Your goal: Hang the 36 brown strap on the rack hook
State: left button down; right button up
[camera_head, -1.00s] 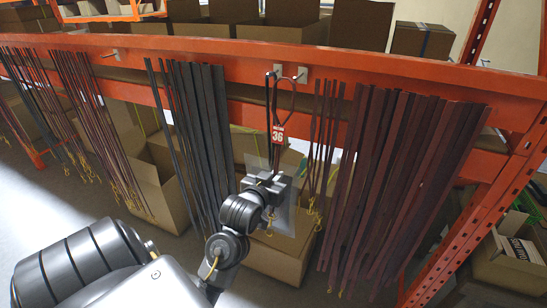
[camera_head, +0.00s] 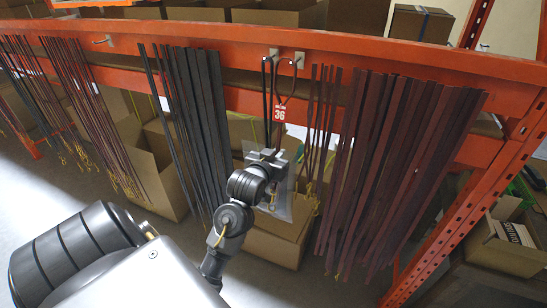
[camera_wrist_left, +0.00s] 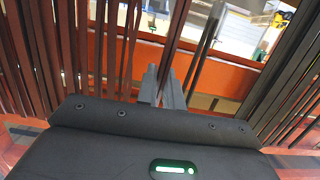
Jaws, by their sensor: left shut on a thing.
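The brown strap (camera_head: 267,100) is a thin dark loop with a red-and-white tag (camera_head: 279,114) reading 36. It runs up from my left gripper (camera_head: 266,154) toward the rack hook (camera_head: 274,54) on the orange beam. In the head view its top lies close to the hook; I cannot tell whether it is over it. A second hook (camera_head: 298,60) sits just to the right. My left gripper is shut on the strap's lower part, below the tag. Its fingers (camera_wrist_left: 166,92) show close together in the left wrist view. My right gripper is not in view.
Dark straps (camera_head: 190,110) hang left of the gripper. Reddish-brown straps (camera_head: 395,170) hang close on the right. The orange beam (camera_head: 400,58) runs across behind, with an orange post (camera_head: 470,190) at right. Cardboard boxes (camera_head: 275,248) stand below.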

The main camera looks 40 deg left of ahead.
pick_arm(q)
jog(key=x, duration=0.7)
jog(key=shift+f, duration=0.4)
dwell(0.3)
dwell(0.3)
jog(key=c, duration=1.5)
grip_release()
jog(key=shift+o, duration=0.2)
